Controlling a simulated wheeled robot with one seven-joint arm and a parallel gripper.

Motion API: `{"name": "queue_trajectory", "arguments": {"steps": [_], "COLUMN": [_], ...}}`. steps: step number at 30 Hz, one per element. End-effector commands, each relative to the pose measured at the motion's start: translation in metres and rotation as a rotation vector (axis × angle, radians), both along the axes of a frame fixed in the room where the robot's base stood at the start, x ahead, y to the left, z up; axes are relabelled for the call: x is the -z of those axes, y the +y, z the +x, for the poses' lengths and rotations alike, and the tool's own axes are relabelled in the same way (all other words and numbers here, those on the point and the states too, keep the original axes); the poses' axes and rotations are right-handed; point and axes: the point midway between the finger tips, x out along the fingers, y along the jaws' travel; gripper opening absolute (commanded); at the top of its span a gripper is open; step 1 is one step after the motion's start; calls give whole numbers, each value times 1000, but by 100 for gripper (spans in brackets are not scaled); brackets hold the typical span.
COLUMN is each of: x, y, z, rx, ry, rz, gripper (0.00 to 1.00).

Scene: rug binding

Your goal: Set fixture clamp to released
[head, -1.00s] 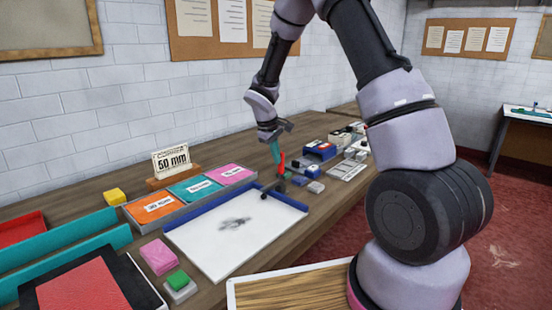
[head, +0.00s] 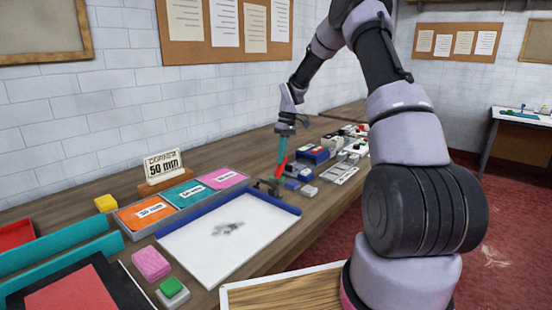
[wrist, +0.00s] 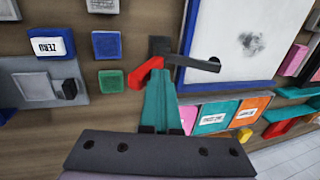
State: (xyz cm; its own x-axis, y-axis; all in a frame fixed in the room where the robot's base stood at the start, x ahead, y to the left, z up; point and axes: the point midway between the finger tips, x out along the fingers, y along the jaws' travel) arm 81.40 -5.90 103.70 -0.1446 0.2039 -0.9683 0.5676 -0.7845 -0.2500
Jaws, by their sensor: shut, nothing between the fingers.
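The fixture clamp (wrist: 160,47) is a black post with a black bar (wrist: 198,63) and a red handle (wrist: 146,72). In the wrist view the bar reaches right over the blue edge of the white board (wrist: 228,45), and the handle points left and toward me. In the head view the clamp (head: 268,187) stands at the board's far right corner, with the red handle (head: 281,170) upright or tilted. My gripper (head: 281,163) points down with teal fingers (wrist: 160,82) closed together and empty. The fingertips are right beside the handle; I cannot tell if they touch.
A tray of orange, teal and pink labelled blocks (head: 116,217) lies behind the board. A 50 mm sign (head: 163,167) stands at the wall. Several small blocks and a ZERO button box (wrist: 50,45) sit beyond the clamp. Little free bench lies around it.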

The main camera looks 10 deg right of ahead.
Motion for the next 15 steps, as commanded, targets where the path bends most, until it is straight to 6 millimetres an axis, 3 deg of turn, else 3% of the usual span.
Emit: {"name": "queue_trajectory", "arguments": {"steps": [9, 15], "x": [15, 22], "y": [-22, -29], "z": [16, 21], "rx": [2, -3], "ry": [154, 194], "rz": [214, 267], "gripper": [0, 0]}}
